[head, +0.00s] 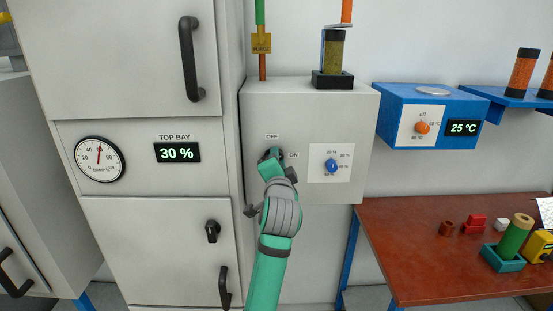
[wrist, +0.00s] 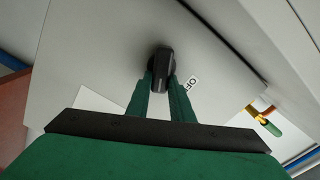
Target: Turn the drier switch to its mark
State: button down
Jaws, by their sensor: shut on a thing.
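The drier switch (wrist: 161,62) is a black knob on the front of the grey drier box (head: 342,110). The OFF label (head: 272,137) is above it and the ON label (head: 294,155) is to its right. My gripper (head: 270,157) covers most of the knob in the head view, so I cannot tell there which way it points. In the wrist view the two green fingers (wrist: 162,86) are shut on the knob, one on each side. The OFF label (wrist: 190,83) shows beside the right finger, partly hidden; ON is hidden there.
A white dial plate with a blue knob (head: 331,165) is right of the switch. The tall cabinet (head: 135,90), with handles, stands close on the left. A blue unit with an orange knob (head: 423,127) is on the right, above a red-brown table (head: 400,235) with small parts.

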jog(key=m, duration=0.2)
jog(key=f+m, duration=0.1)
jog(key=m, duration=0.2)
jog(key=shift+d, duration=0.1)
jog(key=shift+m, duration=0.3)
dwell(0.4)
jog(key=c, duration=1.6)
grip_release()
jog(key=shift+o, duration=0.2)
jog(key=s, duration=1)
jog(key=shift+s, duration=0.4)
